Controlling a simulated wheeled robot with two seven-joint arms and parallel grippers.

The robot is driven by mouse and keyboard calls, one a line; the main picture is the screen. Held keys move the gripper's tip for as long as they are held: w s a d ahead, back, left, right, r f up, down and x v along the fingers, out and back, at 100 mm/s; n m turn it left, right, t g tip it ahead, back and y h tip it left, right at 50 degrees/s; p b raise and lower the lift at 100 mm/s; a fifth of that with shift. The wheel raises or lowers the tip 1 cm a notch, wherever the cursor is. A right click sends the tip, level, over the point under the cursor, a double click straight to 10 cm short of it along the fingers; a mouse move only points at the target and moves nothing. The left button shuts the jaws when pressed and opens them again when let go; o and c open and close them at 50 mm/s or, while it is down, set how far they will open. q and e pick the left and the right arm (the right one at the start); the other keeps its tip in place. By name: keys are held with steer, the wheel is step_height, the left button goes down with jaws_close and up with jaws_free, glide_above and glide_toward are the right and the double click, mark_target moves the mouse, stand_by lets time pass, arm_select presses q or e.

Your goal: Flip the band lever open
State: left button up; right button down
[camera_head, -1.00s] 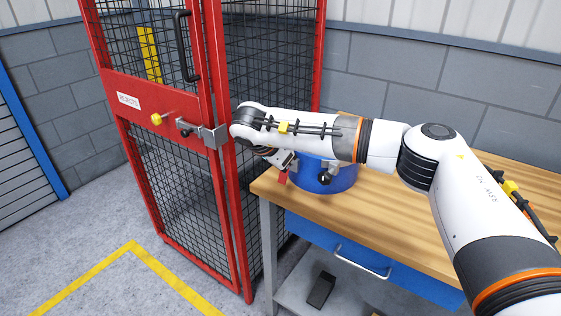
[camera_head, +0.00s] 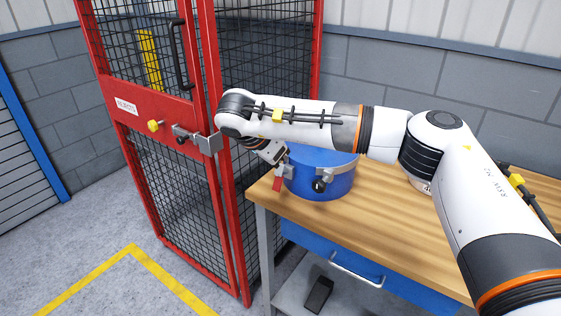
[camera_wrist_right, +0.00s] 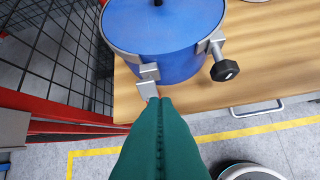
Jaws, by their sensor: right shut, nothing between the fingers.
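A blue drum (camera_head: 330,184) with a grey metal band stands at the table's near left corner. It fills the top of the wrist view (camera_wrist_right: 165,35). A grey bracket with a hanging lever (camera_wrist_right: 147,88) is on its side; in the head view a red piece (camera_head: 278,184) hangs below the grey latch. A black clamp knob (camera_wrist_right: 225,70) is further right on the band. My right gripper (camera_wrist_right: 160,101) is shut and empty, its green fingertips just below the lever; contact is unclear. In the head view my wrist hides the fingers. My left gripper is out of view.
The wooden table (camera_head: 400,220) is clear right of the drum, and has a blue drawer with a handle (camera_head: 357,268). A red mesh cage (camera_head: 233,230) with a door latch (camera_head: 200,140) stands close on the left. Yellow lines mark the floor.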

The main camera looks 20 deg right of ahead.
steer(key=s+a+r, duration=0.3)
steer(key=a, duration=0.1)
steer(key=shift+s+a+b, duration=0.25)
steer(key=shift+a+b, duration=0.15)
steer(key=shift+f, duration=0.1)
